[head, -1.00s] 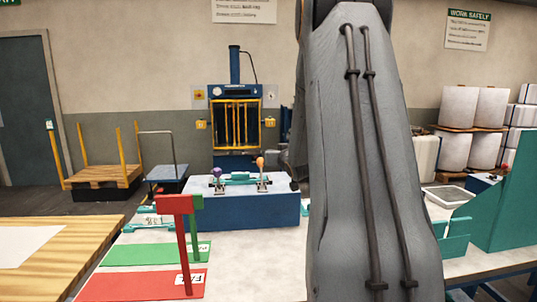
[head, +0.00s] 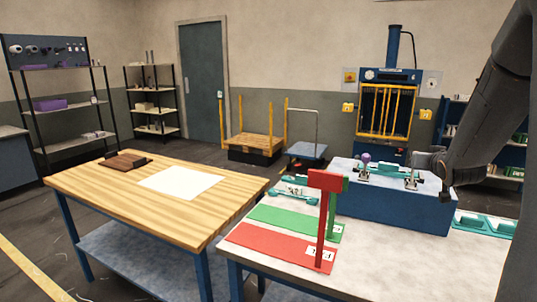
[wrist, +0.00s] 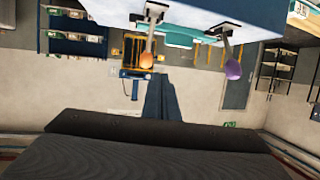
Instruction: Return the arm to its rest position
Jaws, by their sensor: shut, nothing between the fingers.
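My arm (head: 490,110) comes down along the right edge of the head view, bent, with its lower end beside the right end of the blue fixture block (head: 390,205). In the wrist view my gripper (wrist: 166,82) shows as two dark fingers together, with nothing between them. The wrist picture is upside down. It shows the block's edge at the top, with an orange knob (wrist: 146,61) and a purple knob (wrist: 233,69) on clamp levers, apart from the fingers. In the head view the fingers are not clearly seen.
A red flag post (head: 322,215) stands on the white table beside red (head: 275,247) and green (head: 290,221) mats. A wooden-topped table (head: 120,190) is at left. A caged press (head: 385,108) stands behind. Open floor lies between the tables and the shelves (head: 60,95).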

